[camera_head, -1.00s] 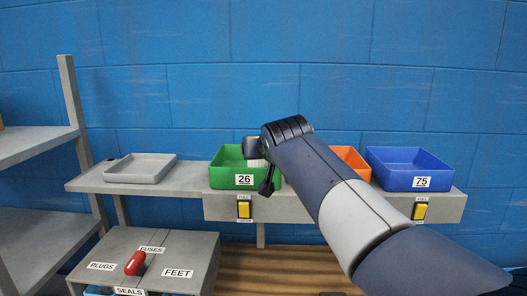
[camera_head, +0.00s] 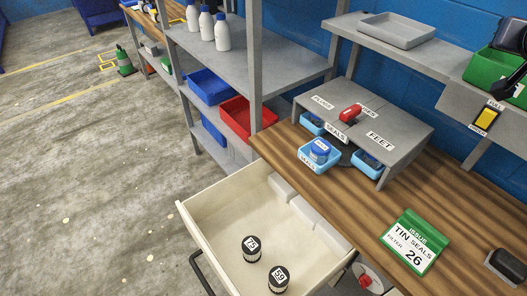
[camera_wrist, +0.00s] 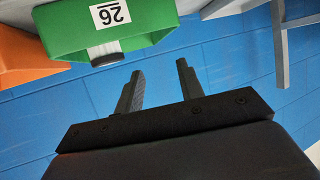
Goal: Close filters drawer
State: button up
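The cream drawer (camera_head: 205,226) stands pulled out from under the wooden worktop in the head view. My gripper is away from the drawer, at the green bin (camera_head: 487,72) in the upper right. In the wrist view my gripper (camera_wrist: 160,70) is open with nothing between its fingers, apart from the green bin marked 26 (camera_wrist: 140,28). A white cylinder with a dark end (camera_wrist: 105,52) shows at that bin's rim.
A grey organiser (camera_head: 400,128) with blue cups and a red handle sits on the worktop (camera_head: 455,185), beside a green sign (camera_head: 413,240) reading Tin Seals, Filter 26. A shelf rack (camera_head: 255,70) with bottles and bins stands behind the drawer. Floor left of the drawer is clear.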

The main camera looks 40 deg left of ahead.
aim_at(255, 200)
jog(key=u, duration=2.65)
